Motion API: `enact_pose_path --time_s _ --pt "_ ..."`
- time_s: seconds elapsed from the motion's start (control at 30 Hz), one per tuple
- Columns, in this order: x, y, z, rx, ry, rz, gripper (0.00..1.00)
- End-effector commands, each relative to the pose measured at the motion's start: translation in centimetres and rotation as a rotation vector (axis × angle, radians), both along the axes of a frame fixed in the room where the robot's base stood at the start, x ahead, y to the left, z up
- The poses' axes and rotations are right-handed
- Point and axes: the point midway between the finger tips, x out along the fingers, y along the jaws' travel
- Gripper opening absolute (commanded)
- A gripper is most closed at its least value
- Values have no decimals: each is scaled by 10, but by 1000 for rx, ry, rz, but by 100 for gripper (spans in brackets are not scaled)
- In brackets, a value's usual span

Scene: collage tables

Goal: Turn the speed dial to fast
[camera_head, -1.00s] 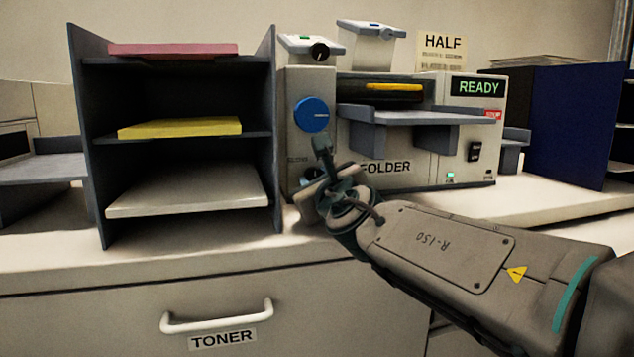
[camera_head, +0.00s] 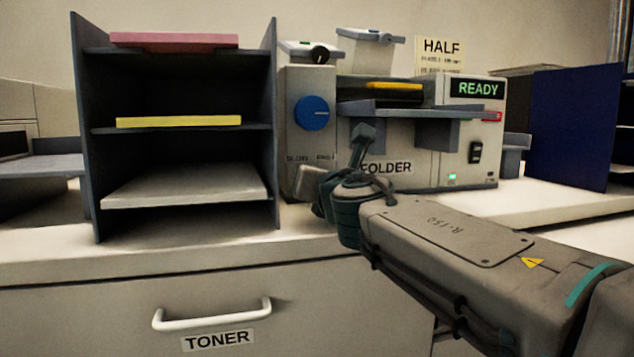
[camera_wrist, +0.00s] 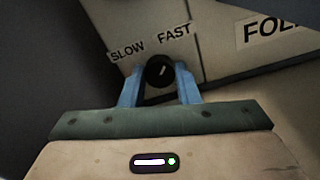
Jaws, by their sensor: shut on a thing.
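The speed dial (camera_wrist: 158,72) is a small black knob with a white pointer line, low on the front of the folder machine (camera_head: 400,172). In the wrist view the SLOW label (camera_wrist: 127,50) is at its upper left and the FAST label (camera_wrist: 174,34) at its upper right. The pointer leans up and right, toward FAST. My gripper (camera_wrist: 160,80) is shut on the dial, one blue finger on each side. In the head view my wrist hides the dial; SLOW and FAST lettering (camera_head: 325,157) shows just above it.
A larger blue dial (camera_head: 312,113) sits above on the same panel. The grey output tray (camera_head: 420,112) juts out close to my wrist. A dark shelf unit (camera_head: 180,130) with paper stacks stands just left. The READY display (camera_head: 478,89) is lit green.

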Motion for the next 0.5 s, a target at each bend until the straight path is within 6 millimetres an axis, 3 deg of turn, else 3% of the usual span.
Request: enact_pose_path --time_s 0.5 --pt "0 1 -3 54 21 1 6"
